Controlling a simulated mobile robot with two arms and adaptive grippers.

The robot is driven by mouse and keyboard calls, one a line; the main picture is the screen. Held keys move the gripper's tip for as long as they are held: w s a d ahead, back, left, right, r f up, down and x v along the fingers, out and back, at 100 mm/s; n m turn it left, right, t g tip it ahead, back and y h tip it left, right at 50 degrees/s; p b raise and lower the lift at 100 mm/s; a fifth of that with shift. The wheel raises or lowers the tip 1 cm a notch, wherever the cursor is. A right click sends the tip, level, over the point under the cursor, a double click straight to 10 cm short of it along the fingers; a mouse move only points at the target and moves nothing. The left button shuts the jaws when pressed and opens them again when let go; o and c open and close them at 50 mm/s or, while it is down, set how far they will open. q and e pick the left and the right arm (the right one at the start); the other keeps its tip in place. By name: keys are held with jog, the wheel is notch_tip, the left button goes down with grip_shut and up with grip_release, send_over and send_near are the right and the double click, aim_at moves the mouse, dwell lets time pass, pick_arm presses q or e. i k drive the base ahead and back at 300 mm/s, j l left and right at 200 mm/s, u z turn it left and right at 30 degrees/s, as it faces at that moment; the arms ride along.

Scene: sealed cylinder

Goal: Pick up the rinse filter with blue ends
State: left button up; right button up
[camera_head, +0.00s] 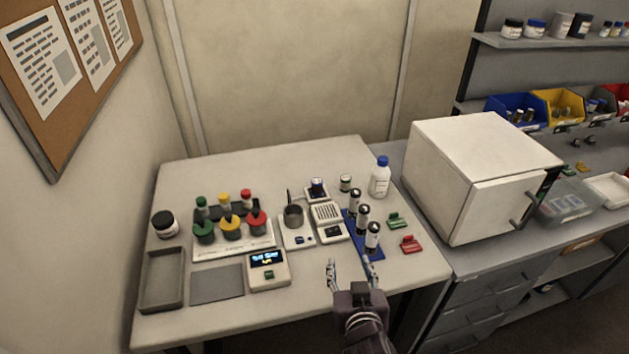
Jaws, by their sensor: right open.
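My right gripper (351,270) reaches in from the bottom edge. Its two fingers are spread and empty, over the front of the table, just in front of the blue rack. The blue rack (350,240) holds several upright white cylinders with dark ends, such as the front one (372,237); at this size I cannot tell whether any ends are blue. I cannot tell for sure which is the rinse filter. My left gripper is not in view.
A white bottle with a blue cap (380,178) stands behind the rack. Green (397,220) and red (411,243) clips lie to its right. A display box (268,269) and a grey tray (163,280) are left. A white cabinet (470,185) stands at right.

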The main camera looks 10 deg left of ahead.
aim_at(316, 182)
jog(key=i+j, duration=0.25)
jog(key=i, duration=0.15)
jog(key=i+j, duration=0.25)
jog(key=i, duration=0.1)
